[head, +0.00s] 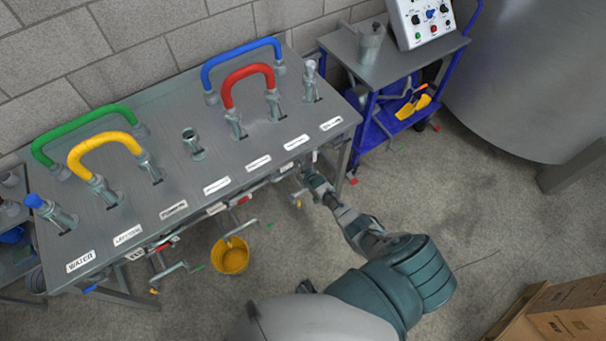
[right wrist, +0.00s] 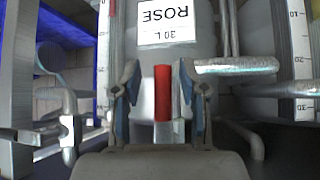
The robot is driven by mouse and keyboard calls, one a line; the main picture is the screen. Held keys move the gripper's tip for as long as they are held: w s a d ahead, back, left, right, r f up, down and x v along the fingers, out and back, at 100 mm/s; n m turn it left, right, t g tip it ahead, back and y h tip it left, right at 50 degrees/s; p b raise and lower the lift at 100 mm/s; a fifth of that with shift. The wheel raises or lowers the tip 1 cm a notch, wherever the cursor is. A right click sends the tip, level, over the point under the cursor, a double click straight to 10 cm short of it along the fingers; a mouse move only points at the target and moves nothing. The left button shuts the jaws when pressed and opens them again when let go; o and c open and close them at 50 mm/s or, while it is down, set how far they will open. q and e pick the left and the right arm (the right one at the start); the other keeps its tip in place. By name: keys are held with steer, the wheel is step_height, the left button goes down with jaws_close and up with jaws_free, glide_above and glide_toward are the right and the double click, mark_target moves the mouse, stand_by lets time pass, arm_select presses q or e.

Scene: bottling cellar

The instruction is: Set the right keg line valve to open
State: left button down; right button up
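A grey metal table (head: 225,160) carries labelled ports along its top, with valves and pipes below its front edge. My right gripper (head: 308,174) is at the table's right front edge, beneath the labels. In the right wrist view, a red valve handle (right wrist: 162,92) stands upright between the fingers of my right gripper (right wrist: 158,92). The fingers are open, with a gap on each side of the handle. Behind it is a white container with a label (right wrist: 167,22) reading ROSE 30 L. I cannot tell how the handle lies relative to its pipe. My left gripper is not in view.
Green (head: 85,125), yellow (head: 105,143), blue (head: 240,57) and red (head: 247,75) hoses loop above the table. A yellow bucket (head: 231,257) stands on the floor. A blue cart (head: 385,70) is at the back right, cardboard boxes (head: 555,315) at lower right.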

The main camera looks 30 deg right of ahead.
steer(key=v, duration=1.2)
stand_by(0.6)
steer(key=s+a+f+n+g+y, duration=0.15)
steer(key=s+a+f, duration=0.25)
steer(key=s+f, duration=0.6)
steer(key=s+a+f+n+g+h, duration=0.1)
steer(key=s+a+f+g, duration=0.25)
steer(key=s+f, duration=0.55)
steer(key=s+a+f+g, duration=0.1)
steer(key=s+a+f, duration=0.1)
steer(key=s, duration=0.5)
steer(key=s+a+f+n+y, duration=0.1)
steer(key=s+a+f, duration=0.2)
steer(key=s, duration=0.4)
steer(key=s+a+f+n+g, duration=0.1)
steer(key=s+a+f, duration=0.1)
steer(key=s+f, duration=0.2)
steer(key=s, duration=0.2)
steer(key=shift+s+a+g, duration=0.15)
steer(key=shift+s+g, duration=0.15)
steer(key=shift+s, duration=0.1)
steer(key=shift+y, duration=0.25)
